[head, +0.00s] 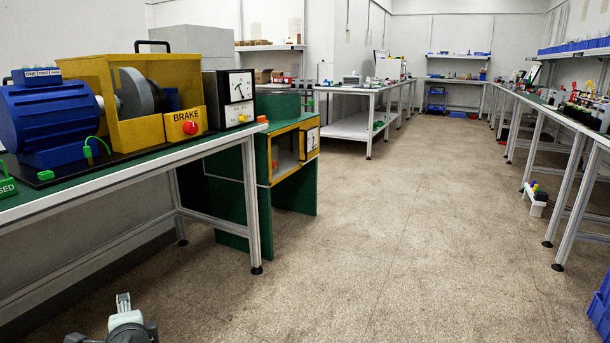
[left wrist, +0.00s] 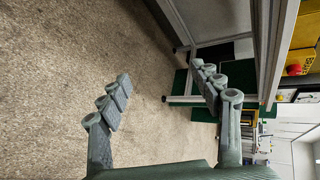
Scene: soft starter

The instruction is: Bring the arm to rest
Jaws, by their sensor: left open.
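My left gripper (head: 123,303) shows at the bottom left of the head view, low over the floor and in front of the left workbench. In the left wrist view its two fingers (left wrist: 164,86) are spread wide apart. Only bare floor and part of the bench's frame show between and beyond them, and nothing is held. In that view the right-hand finger overlaps the bench leg and green panel in the picture; I cannot tell how close it is. My right gripper is in neither view.
The left workbench (head: 115,182) carries a blue motor (head: 48,118), a yellow brake unit (head: 150,98) and a meter box (head: 229,97). A green cabinet (head: 288,153) stands beyond it. Benches line the right wall, and blue crates (head: 601,308) sit at the lower right. The middle floor is clear.

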